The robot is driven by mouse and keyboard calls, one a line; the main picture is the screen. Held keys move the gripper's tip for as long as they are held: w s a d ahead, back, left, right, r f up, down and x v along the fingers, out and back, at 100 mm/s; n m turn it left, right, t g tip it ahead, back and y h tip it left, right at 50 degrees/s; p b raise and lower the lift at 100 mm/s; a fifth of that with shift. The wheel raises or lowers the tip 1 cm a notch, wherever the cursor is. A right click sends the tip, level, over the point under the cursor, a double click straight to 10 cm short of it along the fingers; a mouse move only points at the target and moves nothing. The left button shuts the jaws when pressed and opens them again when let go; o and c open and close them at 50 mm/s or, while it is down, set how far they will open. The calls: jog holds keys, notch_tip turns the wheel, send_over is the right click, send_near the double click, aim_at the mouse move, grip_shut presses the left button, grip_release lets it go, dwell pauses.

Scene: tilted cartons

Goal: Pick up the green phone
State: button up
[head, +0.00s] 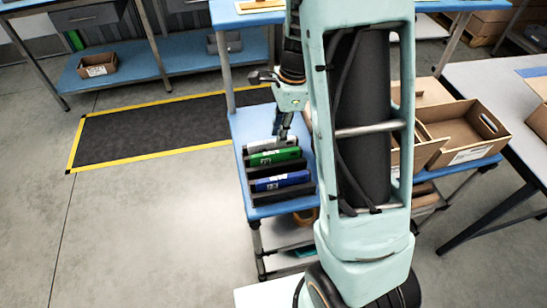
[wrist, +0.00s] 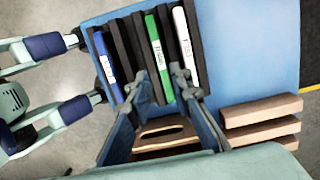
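The green phone (head: 274,158) stands in a slot of a black rack (head: 304,192) on the blue table, between a blue phone (head: 280,181) and a white phone (head: 272,145). The wrist view shows the green phone (wrist: 158,55) in the middle, the blue phone (wrist: 106,66) to its left and the white phone (wrist: 184,45) to its right. My gripper (wrist: 163,82) is open, its fingertips on either side of the green phone's lower end in that picture. I cannot tell whether they touch it. In the head view my gripper is partly hidden by my arm.
An open cardboard carton (head: 463,133) sits to the right behind my arm. Stacked brown slats (wrist: 260,125) and a brown piece with a handle slot (wrist: 165,138) show in the wrist view.

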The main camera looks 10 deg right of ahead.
aim_at(276, 151)
jog(key=f, duration=0.7)
jog(key=shift+a+f, duration=0.3)
jog(key=shift+a, duration=0.1)
jog(key=shift+c, duration=0.3)
jog(key=shift+w, duration=0.1)
grip_shut()
